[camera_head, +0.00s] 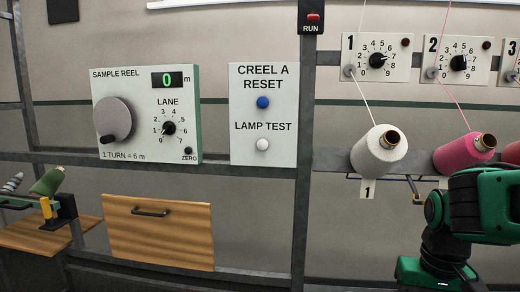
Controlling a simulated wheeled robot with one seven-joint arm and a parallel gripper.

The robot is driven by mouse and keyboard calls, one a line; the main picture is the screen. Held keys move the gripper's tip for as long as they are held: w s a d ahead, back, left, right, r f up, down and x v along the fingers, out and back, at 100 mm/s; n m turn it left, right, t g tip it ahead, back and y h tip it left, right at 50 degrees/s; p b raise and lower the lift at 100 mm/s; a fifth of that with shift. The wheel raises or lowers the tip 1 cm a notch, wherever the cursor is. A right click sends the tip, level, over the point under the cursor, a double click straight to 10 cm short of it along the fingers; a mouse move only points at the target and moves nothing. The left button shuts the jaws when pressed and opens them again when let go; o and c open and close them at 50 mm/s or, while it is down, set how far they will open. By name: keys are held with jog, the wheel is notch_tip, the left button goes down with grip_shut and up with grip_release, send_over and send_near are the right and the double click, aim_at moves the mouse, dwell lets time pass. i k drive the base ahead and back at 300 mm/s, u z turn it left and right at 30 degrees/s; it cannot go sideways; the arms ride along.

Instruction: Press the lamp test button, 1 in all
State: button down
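The lamp test button (262,145) is a small round white button under the words LAMP TEST. It sits on a pale panel (240,152) near the middle of the head view. A blue creel A reset button (262,102) is above it on the same panel. My green and black arm is at the lower right, well away from the panel. My gripper's fingers cannot be made out, so the gripper is not seen.
A sample reel box (180,100) with a large knob is left of the panel. A wooden drawer (160,232) is below. White (375,152) and pink (460,153) yarn cones stand at right under numbered dials (377,60). A RUN switch (312,17) is above.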

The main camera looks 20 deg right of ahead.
aim_at(262, 145)
jog(key=u, duration=1.15)
jog(key=k, duration=1.1)
jog(key=z, duration=0.7)
jog(key=i, duration=0.5)
